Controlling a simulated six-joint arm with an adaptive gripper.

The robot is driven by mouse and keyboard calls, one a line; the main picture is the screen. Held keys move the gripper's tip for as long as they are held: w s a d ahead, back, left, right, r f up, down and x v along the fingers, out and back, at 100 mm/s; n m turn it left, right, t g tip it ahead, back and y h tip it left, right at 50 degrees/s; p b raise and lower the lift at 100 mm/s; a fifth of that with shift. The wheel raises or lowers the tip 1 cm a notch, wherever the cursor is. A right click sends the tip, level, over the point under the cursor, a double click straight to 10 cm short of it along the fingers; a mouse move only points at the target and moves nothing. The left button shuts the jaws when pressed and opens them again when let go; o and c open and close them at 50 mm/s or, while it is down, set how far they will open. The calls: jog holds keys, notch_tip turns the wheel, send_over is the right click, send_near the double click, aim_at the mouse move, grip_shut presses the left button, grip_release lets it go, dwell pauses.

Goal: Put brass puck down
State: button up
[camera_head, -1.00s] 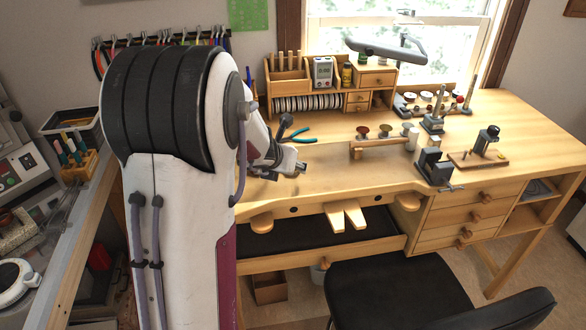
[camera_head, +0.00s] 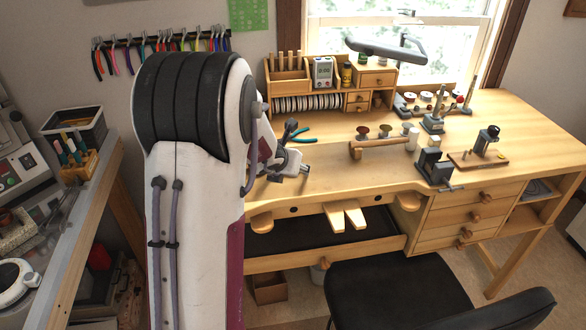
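My gripper (camera_head: 305,170) shows only in part, past my large white arm, low over the left part of the wooden workbench (camera_head: 340,180). Its dark and silver end points to the right. I cannot tell whether its fingers are open or shut, or whether anything is between them. I cannot make out the brass puck; it may be hidden behind my arm or gripper.
Teal-handled pliers (camera_head: 302,138) lie just behind my gripper. A wooden rack with knobs (camera_head: 378,148), a white cylinder (camera_head: 412,139) and a small vise (camera_head: 434,168) stand to the right. A wooden organizer (camera_head: 290,80) stands behind. The bench front between gripper and vise is clear.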

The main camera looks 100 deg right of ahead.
dwell(0.3)
jog(key=c, duration=1.1)
jog(key=shift+r, duration=0.4)
jog(key=shift+r, duration=1.1)
jog(key=shift+r, duration=0.25)
jog(key=shift+w+a, duration=1.35)
jog(key=shift+a, duration=1.3)
jog(key=shift+w+a, duration=1.35)
jog(key=shift+a, duration=1.35)
jog(key=shift+w+a, duration=1.35)
jog(key=shift+a, duration=1.3)
